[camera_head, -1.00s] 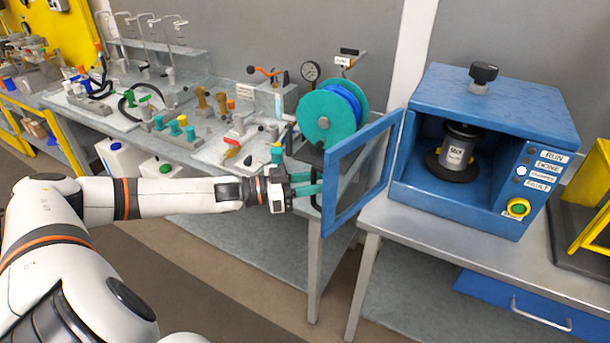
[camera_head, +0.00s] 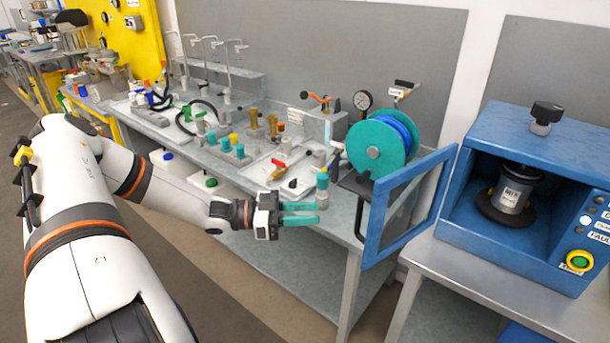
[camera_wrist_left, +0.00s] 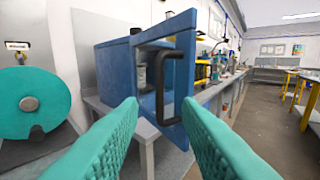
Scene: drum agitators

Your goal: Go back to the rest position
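My left gripper (camera_head: 318,213) is in front of the grey bench in the head view, left of the open blue door (camera_head: 374,223). Its teal fingers are apart with nothing between them; the left wrist view also shows the two fingers (camera_wrist_left: 160,135) spread and empty. The door's black handle (camera_wrist_left: 167,95) shows beyond the fingers in the wrist view, apart from them. The blue machine (camera_head: 545,140) holds a grey and black can (camera_head: 512,194) on a dark round base. My right gripper is not in view.
A teal reel (camera_head: 374,152) with blue hose stands left of the door. The grey bench (camera_head: 318,258) behind my left arm carries valves, fittings and taps. The machine's table (camera_head: 455,270) is at the right. Open floor (camera_head: 215,290) lies in front of the bench.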

